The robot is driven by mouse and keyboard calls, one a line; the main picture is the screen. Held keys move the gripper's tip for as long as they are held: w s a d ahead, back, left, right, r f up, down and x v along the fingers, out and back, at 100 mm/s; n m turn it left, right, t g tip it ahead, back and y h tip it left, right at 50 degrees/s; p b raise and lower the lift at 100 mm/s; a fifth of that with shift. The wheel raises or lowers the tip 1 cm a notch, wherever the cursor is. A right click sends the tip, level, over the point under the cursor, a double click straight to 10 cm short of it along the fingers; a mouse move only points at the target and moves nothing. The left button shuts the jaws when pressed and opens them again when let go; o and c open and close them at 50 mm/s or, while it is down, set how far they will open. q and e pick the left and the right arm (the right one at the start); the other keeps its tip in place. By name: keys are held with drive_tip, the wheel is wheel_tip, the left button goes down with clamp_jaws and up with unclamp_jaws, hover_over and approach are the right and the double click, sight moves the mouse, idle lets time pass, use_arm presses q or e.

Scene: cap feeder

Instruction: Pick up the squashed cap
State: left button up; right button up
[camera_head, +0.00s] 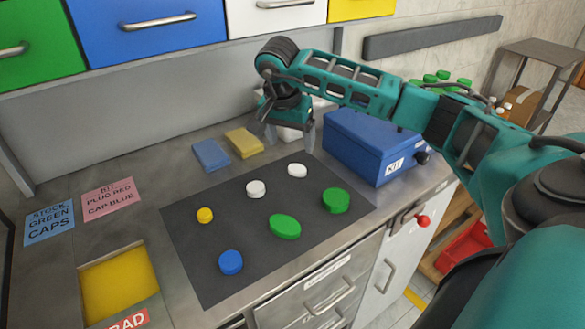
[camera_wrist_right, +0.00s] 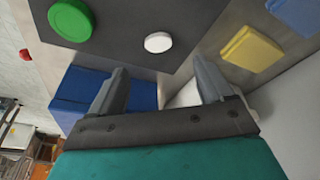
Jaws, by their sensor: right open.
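A green cap (camera_head: 285,226) with an oval, flattened outline lies on the dark mat (camera_head: 215,275); it looks like the squashed one. A rounder green cap (camera_head: 335,200) lies to its right, near the blue box; a green cap also shows in the wrist view (camera_wrist_right: 71,20). My right gripper (camera_head: 290,137) is open and empty, beyond the mat's far edge and well away from the oval cap. Its two fingers (camera_wrist_right: 160,85) stand apart in the wrist view. My left gripper is not in view.
Two white caps (camera_head: 256,188) (camera_head: 297,170), a yellow cap (camera_head: 205,215) and a blue cap (camera_head: 231,262) are also on the mat. A blue box (camera_head: 365,148) stands right of it. Blue (camera_head: 211,155) and yellow (camera_head: 243,142) sponge-like blocks lie behind. A yellow-bottomed recess (camera_head: 118,288) is at left.

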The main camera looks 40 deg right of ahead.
sight(297, 169)
drive_tip(key=x, duration=0.4)
drive_tip(key=shift+a, duration=0.1)
drive_tip(key=shift+d+x, duration=0.2)
drive_tip(key=shift+x, duration=2.5)
drive_tip(key=shift+s, duration=0.1)
drive_tip(key=shift+r, duration=0.1)
drive_tip(key=c, duration=1.2)
